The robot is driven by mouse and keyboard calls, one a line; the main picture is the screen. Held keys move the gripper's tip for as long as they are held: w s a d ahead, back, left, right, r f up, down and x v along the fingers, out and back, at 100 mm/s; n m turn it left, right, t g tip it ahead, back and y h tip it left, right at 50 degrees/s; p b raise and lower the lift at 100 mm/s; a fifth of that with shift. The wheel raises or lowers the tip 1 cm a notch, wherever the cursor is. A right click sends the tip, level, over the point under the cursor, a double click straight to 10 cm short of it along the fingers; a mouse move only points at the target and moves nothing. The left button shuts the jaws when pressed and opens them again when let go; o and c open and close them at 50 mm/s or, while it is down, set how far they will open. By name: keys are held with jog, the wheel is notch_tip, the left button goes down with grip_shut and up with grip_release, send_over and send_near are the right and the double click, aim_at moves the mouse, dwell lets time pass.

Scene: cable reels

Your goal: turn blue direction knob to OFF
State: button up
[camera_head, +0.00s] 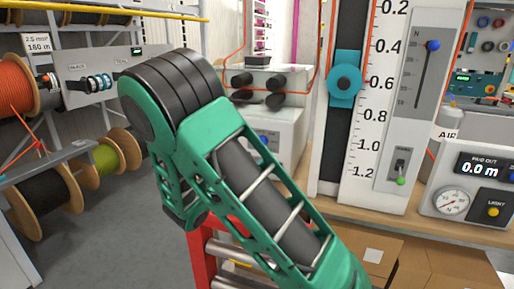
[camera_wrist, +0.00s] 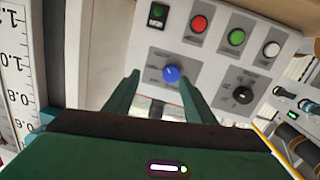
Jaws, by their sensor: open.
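The blue direction knob (camera_wrist: 172,74) sits on a pale sloped control panel (camera_wrist: 212,62) in the wrist view. It has a small light pointer mark, but the labels around it are too small to read. My gripper (camera_wrist: 158,79) is open and empty. Its two green fingers reach toward the panel, with the knob showing between their tips, closer to the right one. I cannot tell whether the fingers touch the panel. In the head view my green arm hides the gripper and much of the panel's area.
A black knob (camera_wrist: 242,95) is right of the blue one. A red button (camera_wrist: 199,24), a green button (camera_wrist: 236,37) and a white button (camera_wrist: 271,48) line the panel's far side. A ruler column (camera_head: 362,100) stands right of my arm in the head view.

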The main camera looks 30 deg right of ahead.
aim_at(262, 142)
jog(key=w+d+t, duration=0.1)
jog(key=w+d, duration=0.5)
jog(key=w, duration=0.1)
jog(key=shift+w+d+r+n, duration=0.2)
jog(key=shift+w+r+n, duration=0.1)
jog(key=shift+w+n, duration=0.1)
jog(key=shift+c, duration=0.6)
jog(key=c, duration=0.9)
